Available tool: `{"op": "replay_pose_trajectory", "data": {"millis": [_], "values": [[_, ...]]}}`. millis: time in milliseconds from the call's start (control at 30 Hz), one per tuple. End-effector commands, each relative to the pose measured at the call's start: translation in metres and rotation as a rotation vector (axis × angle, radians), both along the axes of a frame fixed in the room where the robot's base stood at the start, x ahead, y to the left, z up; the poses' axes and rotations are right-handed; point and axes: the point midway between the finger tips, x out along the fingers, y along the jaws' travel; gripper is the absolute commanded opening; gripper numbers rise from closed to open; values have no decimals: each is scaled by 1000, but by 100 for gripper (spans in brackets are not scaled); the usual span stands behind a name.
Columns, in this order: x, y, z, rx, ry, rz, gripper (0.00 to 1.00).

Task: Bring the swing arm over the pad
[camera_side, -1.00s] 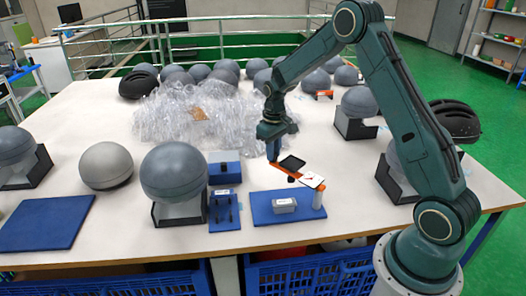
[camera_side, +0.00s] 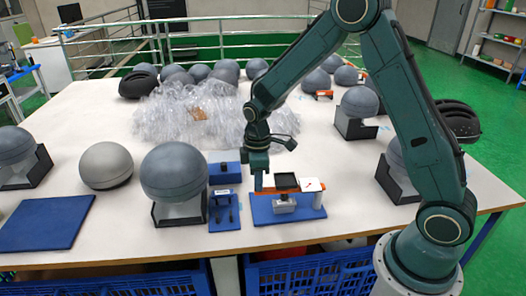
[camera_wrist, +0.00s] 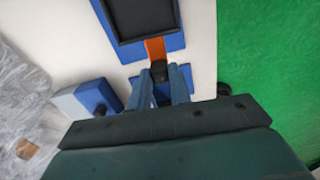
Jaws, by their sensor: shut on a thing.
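The orange swing arm (camera_side: 274,190) reaches left from a white post (camera_side: 318,200) on a blue base plate (camera_side: 262,214). It carries a shallow black tray (camera_side: 287,180), which also shows in the wrist view (camera_wrist: 141,16). In the side view the tray appears above a small grey block (camera_side: 284,204) on the plate; I cannot tell whether this block is the pad. My gripper (camera_side: 259,186) is at the arm's left free end. In the wrist view its fingers (camera_wrist: 160,85) are shut on a dark knob (camera_wrist: 159,68) at the end of the orange bar (camera_wrist: 155,48).
A blue tool holder (camera_side: 223,212) and a grey dome on a stand (camera_side: 174,173) stand to the left. A blue and grey box (camera_side: 225,168) and a heap of clear wrap (camera_side: 190,112) lie behind.

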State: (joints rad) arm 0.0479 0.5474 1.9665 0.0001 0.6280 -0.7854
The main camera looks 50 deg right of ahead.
Motion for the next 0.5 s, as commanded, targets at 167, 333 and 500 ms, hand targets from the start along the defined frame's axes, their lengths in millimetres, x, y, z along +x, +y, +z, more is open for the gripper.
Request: {"op": "replay_pose_trajectory", "data": {"millis": [167,333,500], "values": [[-5,7,1,1,-4,50,0],[-8,8,1,1,-2,66,0],[-8,9,1,1,-1,67,0]]}}
